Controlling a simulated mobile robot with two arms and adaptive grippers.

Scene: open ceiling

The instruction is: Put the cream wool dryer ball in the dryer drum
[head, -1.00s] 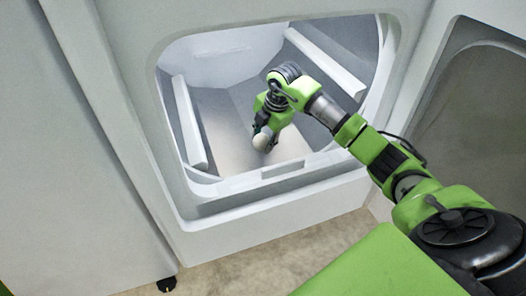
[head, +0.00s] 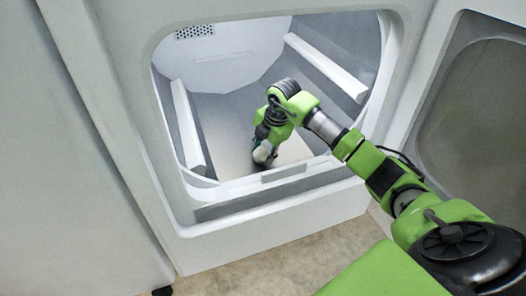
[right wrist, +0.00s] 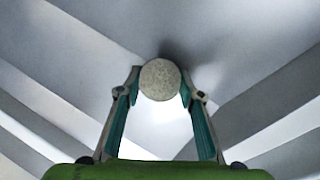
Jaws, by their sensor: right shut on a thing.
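The cream wool dryer ball (head: 262,154) is inside the dryer drum (head: 225,120), low and near the drum's front opening. In the right wrist view the ball (right wrist: 160,79) sits between the fingertips, with a dark shadow on the drum surface beside it. My right gripper (head: 264,150) reaches through the opening and is shut on the ball; its two teal fingers (right wrist: 160,90) show on both sides of it. Whether the ball touches the drum floor I cannot tell. My left gripper is not in view.
The drum has raised pale vanes on its left (head: 187,128) and right (head: 327,67) walls. The raised front rim (head: 284,172) of the opening lies below my arm. The open dryer door (head: 478,120) stands at the right. The drum's back is empty.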

